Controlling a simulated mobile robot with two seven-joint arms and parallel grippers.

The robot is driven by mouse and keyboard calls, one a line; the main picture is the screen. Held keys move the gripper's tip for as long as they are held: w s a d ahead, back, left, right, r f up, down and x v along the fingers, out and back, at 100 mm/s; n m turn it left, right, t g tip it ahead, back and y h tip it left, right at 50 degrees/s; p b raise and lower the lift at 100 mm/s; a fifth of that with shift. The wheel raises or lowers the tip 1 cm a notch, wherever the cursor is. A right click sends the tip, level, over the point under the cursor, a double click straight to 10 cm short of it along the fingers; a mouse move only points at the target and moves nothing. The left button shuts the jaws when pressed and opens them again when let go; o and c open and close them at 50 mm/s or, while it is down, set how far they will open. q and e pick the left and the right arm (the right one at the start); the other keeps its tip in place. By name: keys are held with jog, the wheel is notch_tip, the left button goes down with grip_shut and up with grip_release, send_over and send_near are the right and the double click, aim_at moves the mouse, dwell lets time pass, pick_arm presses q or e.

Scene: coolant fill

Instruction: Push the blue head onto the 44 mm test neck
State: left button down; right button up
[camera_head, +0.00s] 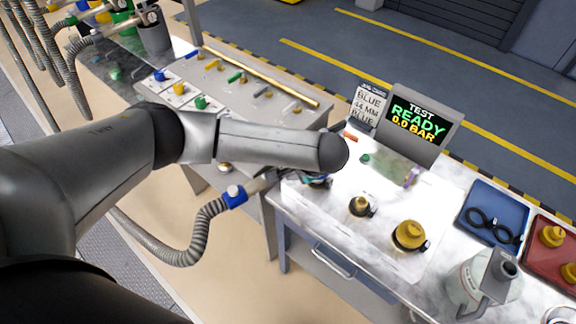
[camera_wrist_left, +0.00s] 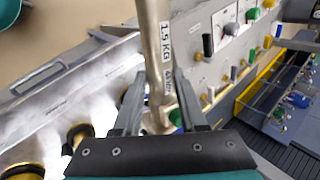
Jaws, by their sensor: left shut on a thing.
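The blue head's hose assembly shows in the head view: a ribbed grey hose (camera_head: 207,222) ends in a blue collar (camera_head: 236,195), and a metal body (camera_head: 263,183) runs right towards my left wrist. My left gripper (camera_wrist_left: 158,92) is shut on a metal tube (camera_wrist_left: 155,40) marked 1.5 KG in the wrist view. Brass test necks stand on the white bench, a small one (camera_head: 360,206) and a larger one (camera_head: 409,235). Another dark, bluish fitting (camera_head: 318,182) is partly hidden beside my wrist; whether the head touches it cannot be told.
A display (camera_head: 417,122) reads TEST READY 0.0 BAR, beside a sign (camera_head: 369,106) reading BLUE 44 MM. A blue tray (camera_head: 482,203) holds black rings; a red tray (camera_head: 541,231) holds brass parts. A grey jug (camera_head: 470,281) stands at front right. A panel with coloured fittings (camera_head: 225,85) lies behind.

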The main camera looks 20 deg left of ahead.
pick_arm(q)
jog(key=shift+f+b, duration=0.35)
jog(key=shift+f, duration=0.5)
jog(key=shift+c, duration=1.9)
grip_release()
jog(key=shift+s+f, duration=0.1)
jog(key=shift+s, duration=0.1)
jog(key=p+v, duration=0.2)
jog(key=v, duration=1.3)
jog(key=shift+w+r, duration=0.25)
jog(key=shift+r, duration=0.1)
jog(key=shift+f, duration=0.1)
